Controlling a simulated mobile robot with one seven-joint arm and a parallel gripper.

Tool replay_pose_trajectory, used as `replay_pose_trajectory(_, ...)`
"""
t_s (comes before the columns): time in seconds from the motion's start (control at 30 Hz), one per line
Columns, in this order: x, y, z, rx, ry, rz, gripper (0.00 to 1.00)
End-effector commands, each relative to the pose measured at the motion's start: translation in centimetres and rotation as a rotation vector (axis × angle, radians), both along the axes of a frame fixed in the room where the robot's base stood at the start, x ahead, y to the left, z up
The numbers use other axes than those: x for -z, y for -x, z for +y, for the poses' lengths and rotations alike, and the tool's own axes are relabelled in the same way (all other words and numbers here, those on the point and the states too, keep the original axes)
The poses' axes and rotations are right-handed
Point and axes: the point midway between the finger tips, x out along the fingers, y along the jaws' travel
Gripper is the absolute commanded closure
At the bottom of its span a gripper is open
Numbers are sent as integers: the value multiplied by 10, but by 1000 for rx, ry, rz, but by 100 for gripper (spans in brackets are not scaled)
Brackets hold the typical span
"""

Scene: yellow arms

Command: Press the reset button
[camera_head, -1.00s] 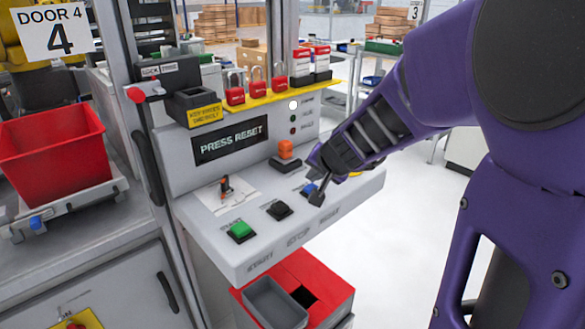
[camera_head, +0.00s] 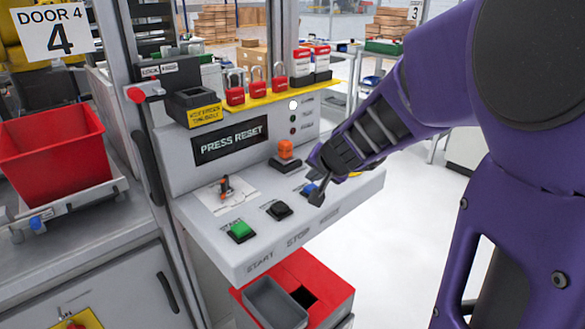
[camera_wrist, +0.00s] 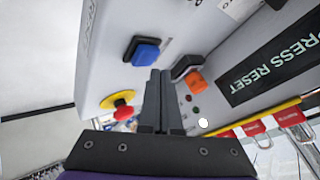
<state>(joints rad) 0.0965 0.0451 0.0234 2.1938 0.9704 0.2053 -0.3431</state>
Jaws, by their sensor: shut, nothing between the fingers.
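The blue reset button (camera_head: 310,189) is on the right part of the grey control panel (camera_head: 235,255), partly hidden by my gripper in the head view. It shows whole in the wrist view (camera_wrist: 146,51), in a black frame. My gripper (camera_head: 317,199) is shut and empty, its fingertips beside the button in the head view. In the wrist view my shut fingers (camera_wrist: 160,75) end just below and right of the button. I cannot tell whether they touch the panel. The display (camera_head: 230,140) reads PRESS RESET.
A green button (camera_head: 240,230), a black button (camera_head: 279,210) and an orange switch (camera_head: 286,150) share the panel. A red emergency button on yellow (camera_wrist: 122,110) is left of my fingers in the wrist view. A red bin (camera_head: 55,150) stands left.

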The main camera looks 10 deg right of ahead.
Motion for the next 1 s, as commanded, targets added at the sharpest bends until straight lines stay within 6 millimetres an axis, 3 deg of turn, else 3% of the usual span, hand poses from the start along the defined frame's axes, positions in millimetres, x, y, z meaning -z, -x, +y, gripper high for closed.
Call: replay_pose_trajectory(1.0, 8, 0, 0, 0, 0, 0, 100)
